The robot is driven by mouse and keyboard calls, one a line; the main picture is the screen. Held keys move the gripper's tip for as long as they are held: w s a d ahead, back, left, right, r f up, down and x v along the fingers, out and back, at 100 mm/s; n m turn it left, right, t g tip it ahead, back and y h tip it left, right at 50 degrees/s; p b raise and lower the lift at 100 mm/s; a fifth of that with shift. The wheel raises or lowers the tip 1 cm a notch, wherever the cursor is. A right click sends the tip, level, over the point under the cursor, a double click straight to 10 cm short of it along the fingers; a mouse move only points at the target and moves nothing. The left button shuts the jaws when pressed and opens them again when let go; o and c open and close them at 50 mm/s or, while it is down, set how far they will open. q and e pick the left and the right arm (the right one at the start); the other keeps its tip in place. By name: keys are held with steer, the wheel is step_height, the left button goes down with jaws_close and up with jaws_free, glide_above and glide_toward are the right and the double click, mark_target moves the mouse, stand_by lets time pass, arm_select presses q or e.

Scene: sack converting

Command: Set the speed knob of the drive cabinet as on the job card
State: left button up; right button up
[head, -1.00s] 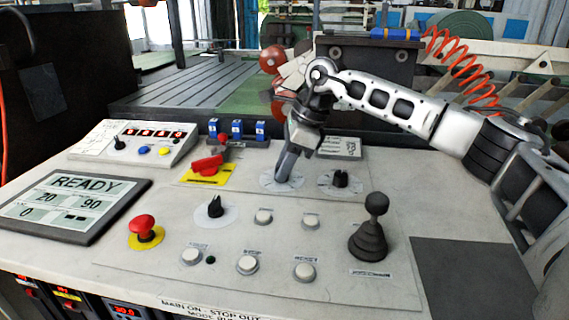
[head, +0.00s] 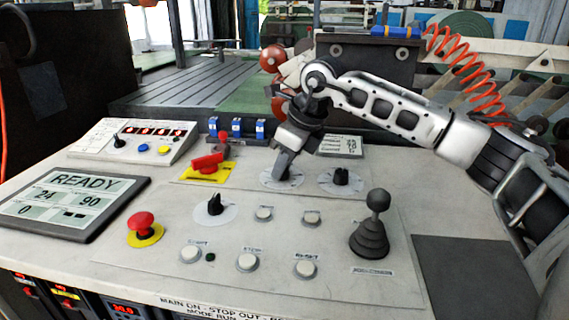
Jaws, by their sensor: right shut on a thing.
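The drive cabinet's top panel (head: 330,235) fills the front. My right gripper (head: 281,172) points down over a pale round dial (head: 268,181) and is shut on the knob there, which its fingers mostly hide. A second black knob (head: 341,177) on its own dial stands free just to the right. A display (head: 70,203) at left reads READY, with 24, 90 and 0 below. A white card (head: 343,146) with small print lies behind the knobs; its print is too small to read. My left gripper is not in view.
A red switch on a yellow plate (head: 207,168), a red stop button (head: 143,227), a black selector (head: 215,206) and several white buttons surround the knobs. A black joystick (head: 372,235) stands at right. A white counter box (head: 135,142) sits at back left.

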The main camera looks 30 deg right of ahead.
steer(key=shift+m, duration=0.5)
steer(key=o, duration=1)
steer(key=v, duration=1.6)
steer(key=shift+a, duration=0.35)
steer(key=shift+s, duration=0.1)
